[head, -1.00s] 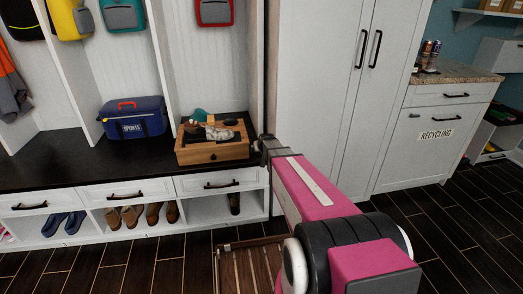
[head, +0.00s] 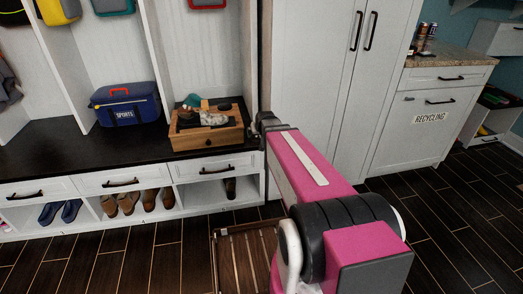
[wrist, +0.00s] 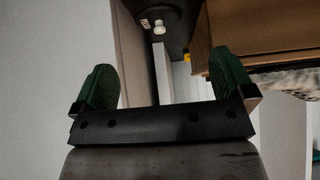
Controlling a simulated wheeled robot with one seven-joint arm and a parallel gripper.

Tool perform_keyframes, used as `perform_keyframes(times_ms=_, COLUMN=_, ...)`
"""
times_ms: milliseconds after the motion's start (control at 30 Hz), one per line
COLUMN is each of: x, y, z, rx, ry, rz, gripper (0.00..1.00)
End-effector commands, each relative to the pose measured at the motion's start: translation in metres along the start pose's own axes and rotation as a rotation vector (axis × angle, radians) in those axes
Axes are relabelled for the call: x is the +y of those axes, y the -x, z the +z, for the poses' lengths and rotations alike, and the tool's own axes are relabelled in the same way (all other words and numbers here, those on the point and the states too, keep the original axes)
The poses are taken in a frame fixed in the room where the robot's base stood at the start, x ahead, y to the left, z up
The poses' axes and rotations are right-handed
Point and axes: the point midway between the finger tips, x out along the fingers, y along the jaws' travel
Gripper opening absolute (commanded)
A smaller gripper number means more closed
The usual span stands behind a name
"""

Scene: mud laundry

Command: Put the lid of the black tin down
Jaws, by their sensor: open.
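My gripper shows in the wrist view (wrist: 163,80) with its two green-padded fingers wide apart and nothing between them. In the head view its end is by the right side of a wooden box (head: 207,138) on the bench, partly hidden by my arm. A small black disc (head: 224,107) lies on the right of the box top, and a dark round thing (head: 187,117) is on the left. I cannot tell which of these is the black tin and which its lid. The wrist view shows a wooden edge (wrist: 265,42) at upper right, apart from the fingers.
A green item (head: 192,101) and a pale brush-like thing (head: 213,119) crowd the box top. A blue sports bag (head: 126,104) stands left on the dark bench (head: 50,148). A tall white cabinet (head: 320,90) stands close on the right. Bare bench lies left of the box.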

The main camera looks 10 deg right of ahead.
Motion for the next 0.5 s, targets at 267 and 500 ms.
perform_keyframes(times_ms=267, x=-0.021, y=0.063, z=0.137, rx=-0.420, ry=0.000, rz=-0.009, gripper=1.00)
perform_keyframes(times_ms=500, x=-0.027, y=0.107, z=0.204, rx=-0.671, ry=-0.002, rz=0.005, gripper=1.00)
